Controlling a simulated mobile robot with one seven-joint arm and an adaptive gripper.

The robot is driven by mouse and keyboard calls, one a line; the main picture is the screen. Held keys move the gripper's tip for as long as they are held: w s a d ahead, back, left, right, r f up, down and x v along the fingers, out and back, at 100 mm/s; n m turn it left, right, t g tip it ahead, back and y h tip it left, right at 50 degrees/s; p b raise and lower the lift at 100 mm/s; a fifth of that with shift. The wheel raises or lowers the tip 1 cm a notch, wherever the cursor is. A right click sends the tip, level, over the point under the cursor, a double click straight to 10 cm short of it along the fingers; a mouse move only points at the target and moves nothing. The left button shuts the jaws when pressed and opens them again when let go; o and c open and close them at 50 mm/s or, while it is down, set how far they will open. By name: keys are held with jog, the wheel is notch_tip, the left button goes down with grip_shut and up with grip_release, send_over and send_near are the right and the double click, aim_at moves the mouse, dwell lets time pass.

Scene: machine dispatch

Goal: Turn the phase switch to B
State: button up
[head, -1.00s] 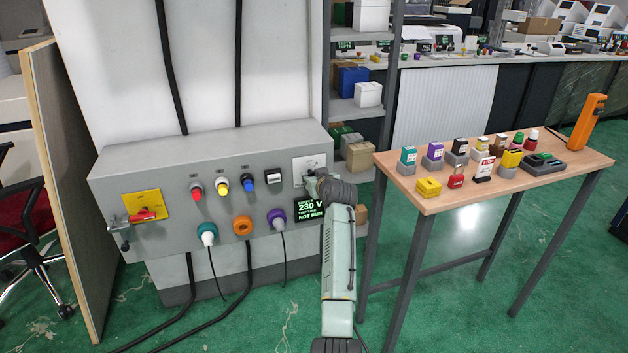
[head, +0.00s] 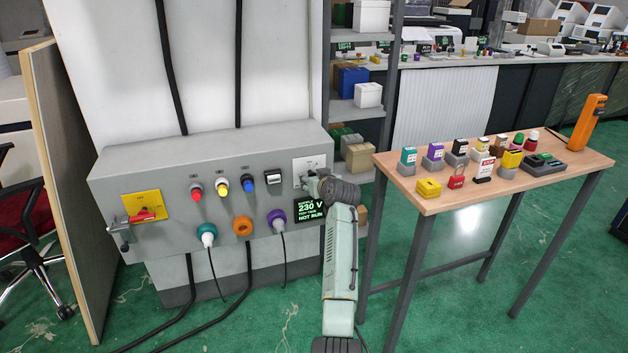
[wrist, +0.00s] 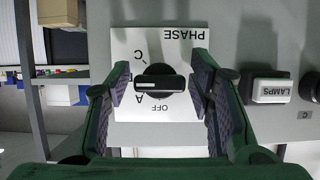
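The phase switch is a black round knob with a raised bar (wrist: 160,84) on a white plate (wrist: 178,40), which also shows on the grey panel in the head view (head: 313,163). In the wrist view the plate appears upside down, with PHASE, OFF, A and C readable; B is not visible. My gripper (wrist: 159,84) is open in front of the plate, one finger on each side of the knob, with gaps to the bar. In the head view my gripper (head: 308,183) partly covers the switch.
A LAMPS rocker switch (wrist: 270,88) sits beside the plate, also in the head view (head: 273,177). A dark display (head: 310,211) below reads 230 V and NOT RUN. Coloured buttons, plugs and a yellow isolator (head: 146,205) lie further left. A wooden table (head: 440,200) stands right.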

jog(key=shift+o, duration=0.4)
jog(key=v, duration=1.2)
